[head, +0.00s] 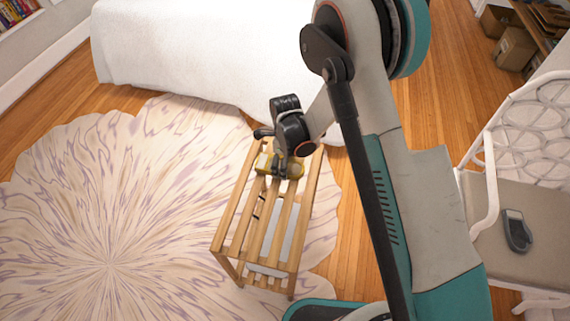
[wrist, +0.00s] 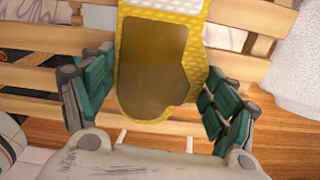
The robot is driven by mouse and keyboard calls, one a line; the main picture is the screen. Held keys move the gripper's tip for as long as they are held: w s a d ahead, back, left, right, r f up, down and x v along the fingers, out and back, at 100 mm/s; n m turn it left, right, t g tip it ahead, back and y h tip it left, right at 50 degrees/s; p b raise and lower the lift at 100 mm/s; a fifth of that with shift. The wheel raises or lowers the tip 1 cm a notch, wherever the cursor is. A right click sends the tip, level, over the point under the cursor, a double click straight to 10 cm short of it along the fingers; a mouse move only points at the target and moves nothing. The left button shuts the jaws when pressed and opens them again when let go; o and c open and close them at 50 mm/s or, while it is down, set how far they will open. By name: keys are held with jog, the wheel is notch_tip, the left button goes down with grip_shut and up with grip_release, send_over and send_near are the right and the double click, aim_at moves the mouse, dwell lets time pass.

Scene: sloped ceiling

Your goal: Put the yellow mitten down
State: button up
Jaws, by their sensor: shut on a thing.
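The yellow mitten (wrist: 155,70) shows large in the wrist view, with a yellow textured rim, a brown-grey middle and a white band at its top edge. My gripper (wrist: 160,68) has its teal fingers on either side of it and is shut on it. In the head view my gripper (head: 280,172) is over the far part of a slatted wooden rack (head: 254,233), with yellow bits of the mitten (head: 265,164) showing around the fingers. The mitten is just over or touching the slats; I cannot tell which. The gripper hides part of it in the head view.
The near slats of the rack are bare. A white-covered bed (head: 200,50) stands behind it, and a pale patterned rug (head: 100,210) lies to the left. A white chair (head: 490,200) at right holds a small dark device (head: 517,231). Boxes (head: 512,48) stand at the far right.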

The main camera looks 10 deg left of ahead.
jog(key=shift+f, duration=0.15)
jog(key=o, duration=1)
jog(key=shift+o, duration=0.2)
notch_tip(320, 180, up, 12)
jog(key=p, duration=0.4)
